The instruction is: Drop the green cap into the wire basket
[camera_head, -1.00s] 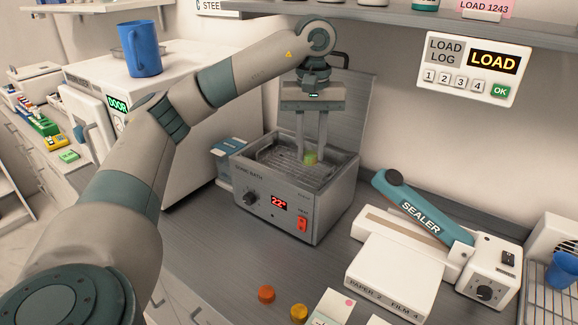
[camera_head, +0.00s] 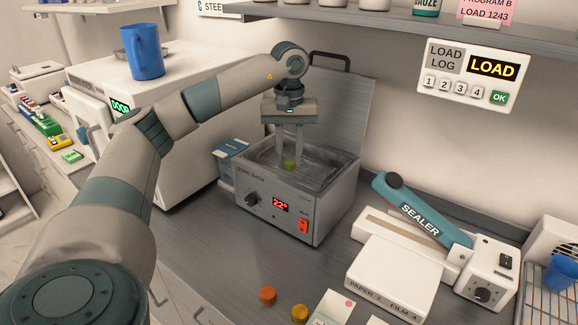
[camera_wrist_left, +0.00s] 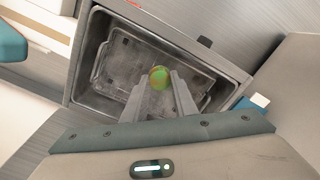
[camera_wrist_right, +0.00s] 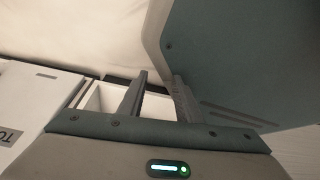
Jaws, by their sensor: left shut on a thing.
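The green cap (camera_head: 289,163) is between the fingertips of my left gripper (camera_head: 288,157), which is shut on it. The gripper points down into the open sonic bath (camera_head: 262,207). The left wrist view shows the cap (camera_wrist_left: 159,77) over the inside of the wire basket (camera_wrist_left: 99,66), which sits in the bath's tank. I cannot tell how far the cap is above the basket floor. My right gripper (camera_wrist_right: 158,82) shows only in its wrist view, with its fingers apart and nothing between them.
The bath's raised lid (camera_head: 335,110) stands behind the tank. A sealer (camera_head: 420,207) is to the right. An orange cap (camera_head: 267,295) and a yellow cap (camera_head: 299,313) lie on the counter in front. A blue jug (camera_head: 146,52) stands on the white machine at left.

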